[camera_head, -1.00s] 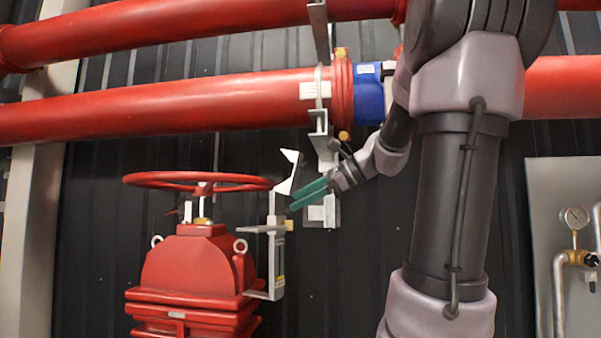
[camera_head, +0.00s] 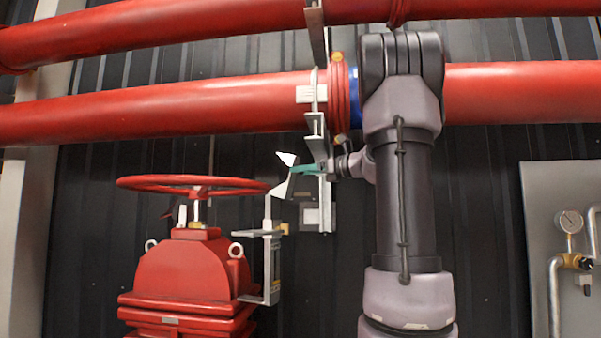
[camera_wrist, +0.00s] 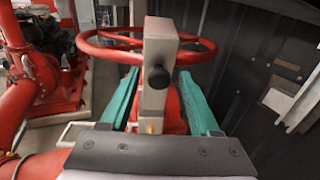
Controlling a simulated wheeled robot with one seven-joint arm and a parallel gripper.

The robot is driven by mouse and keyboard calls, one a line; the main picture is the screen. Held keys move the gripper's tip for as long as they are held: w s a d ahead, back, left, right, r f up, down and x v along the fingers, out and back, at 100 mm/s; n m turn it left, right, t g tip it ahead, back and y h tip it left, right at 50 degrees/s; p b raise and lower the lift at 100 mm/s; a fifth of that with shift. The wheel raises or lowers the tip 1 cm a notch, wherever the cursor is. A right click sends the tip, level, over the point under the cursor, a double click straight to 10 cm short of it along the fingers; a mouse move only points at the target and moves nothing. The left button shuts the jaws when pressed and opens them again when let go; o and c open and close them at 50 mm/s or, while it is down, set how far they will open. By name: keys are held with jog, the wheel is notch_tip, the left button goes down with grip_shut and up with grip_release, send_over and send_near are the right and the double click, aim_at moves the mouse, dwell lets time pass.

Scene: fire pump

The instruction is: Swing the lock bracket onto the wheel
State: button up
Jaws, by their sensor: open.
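The red handwheel (camera_head: 150,182) sits flat on top of the red valve body (camera_head: 180,270), left of centre in the head view. The pale metal lock bracket (camera_head: 280,187) stands upright just right of the wheel's rim, its notched top beside the rim. In the wrist view the lock bracket (camera_wrist: 160,45) has a black knob, with the wheel (camera_wrist: 203,52) behind it. My gripper (camera_wrist: 158,98) has its green fingers open, one on each side of the bracket. In the head view my gripper (camera_head: 306,169) reaches the bracket from the right. Finger contact cannot be told.
Red pipes (camera_head: 200,105) run across the wall above the wheel. A vertical metal pipe support (camera_head: 316,60) stands close behind my gripper. A panel with a pressure gauge (camera_head: 570,220) is at far right. Dark corrugated wall lies behind.

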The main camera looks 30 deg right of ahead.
jog(key=shift+w+a, duration=0.35)
jog(key=shift+w, duration=0.1)
jog(key=c, duration=1)
jog(key=shift+d, duration=0.1)
dwell(0.5)
